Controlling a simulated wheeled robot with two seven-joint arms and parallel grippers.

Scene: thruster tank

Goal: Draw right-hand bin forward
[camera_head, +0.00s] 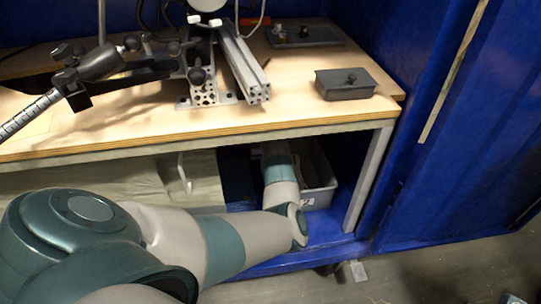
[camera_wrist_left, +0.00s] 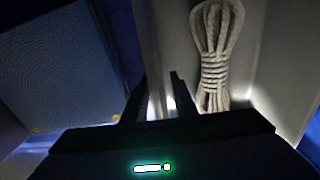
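The right-hand bin is a grey open bin (camera_head: 318,178) on the blue floor under the workbench, at its right end. Its front carries a small white label. My left arm reaches under the bench top, and its gripper is hidden there in the head view. In the left wrist view the left gripper (camera_wrist_left: 160,98) has its two dark fingers apart, with the grey bin's wall (camera_wrist_left: 150,40) running down between them. I cannot tell whether either finger touches the wall. A bundle of pale rope (camera_wrist_left: 214,60) lies inside the bin. My right gripper is not in view.
A dark blue box (camera_head: 237,178) stands left of the bin; a blue textured surface (camera_wrist_left: 55,65) fills the wrist view's left. The workbench top (camera_head: 300,118) overhangs my arm. A bench leg (camera_head: 368,180) stands right of the bin. Grey floor (camera_head: 430,275) lies in front.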

